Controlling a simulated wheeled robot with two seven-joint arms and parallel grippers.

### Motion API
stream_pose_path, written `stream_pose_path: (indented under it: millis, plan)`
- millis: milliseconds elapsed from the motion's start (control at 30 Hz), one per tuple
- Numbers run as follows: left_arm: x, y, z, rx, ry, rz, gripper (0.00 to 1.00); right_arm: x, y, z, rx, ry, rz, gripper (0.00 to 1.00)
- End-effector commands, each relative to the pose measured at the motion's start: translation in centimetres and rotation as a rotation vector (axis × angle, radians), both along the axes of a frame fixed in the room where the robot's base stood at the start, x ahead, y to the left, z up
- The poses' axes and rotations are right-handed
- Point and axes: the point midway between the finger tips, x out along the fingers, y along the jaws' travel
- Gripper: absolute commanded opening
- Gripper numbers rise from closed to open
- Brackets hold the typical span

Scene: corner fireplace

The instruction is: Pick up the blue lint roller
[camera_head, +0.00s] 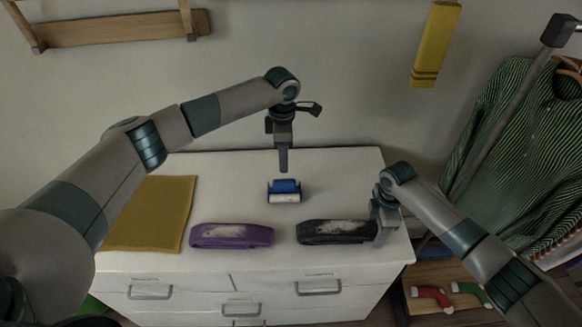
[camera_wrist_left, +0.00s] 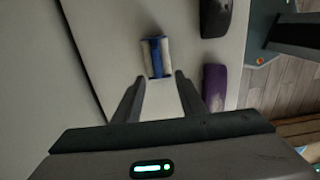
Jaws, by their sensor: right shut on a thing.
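The blue lint roller (camera_head: 285,187), blue with a white part, lies on the white dresser top near its middle. It also shows in the left wrist view (camera_wrist_left: 155,46), just beyond the fingertips. My left gripper (camera_head: 283,168) points down above and just behind it. In the left wrist view its fingers (camera_wrist_left: 158,80) are apart with nothing between them. My right gripper (camera_head: 382,232) is low at the right end of a black case (camera_head: 335,231) and shut on that end; its fingertips are partly hidden.
A purple case (camera_head: 231,236) lies at the dresser's front, left of the black one. A yellow cloth (camera_head: 152,213) covers the left side. The white dresser top (camera_head: 345,175) is clear at the back right. Striped shirts (camera_head: 515,150) hang on a rack at right.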

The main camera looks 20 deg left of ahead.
Motion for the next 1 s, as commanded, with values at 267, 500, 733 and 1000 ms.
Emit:
stream_pose_path:
  millis: [267,500,733,1000]
  plan:
    - [0.0,0.0,-0.7,-0.001,0.001,0.000,0.38,0.0,0.0,0.0,0.000,0.001,0.001,0.38]
    - [0.0,-0.1,-3.9,-0.002,0.002,0.000,0.38,0.0,0.0,0.0,0.000,0.001,0.001,0.38]
    - [0.1,0.0,-6.5,0.000,0.001,0.000,0.38,0.0,0.0,0.0,0.000,0.001,0.001,0.38]
    - [0.1,0.0,-6.8,-0.001,-0.001,-0.001,0.38,0.0,0.0,0.0,0.000,0.000,0.001,0.38]
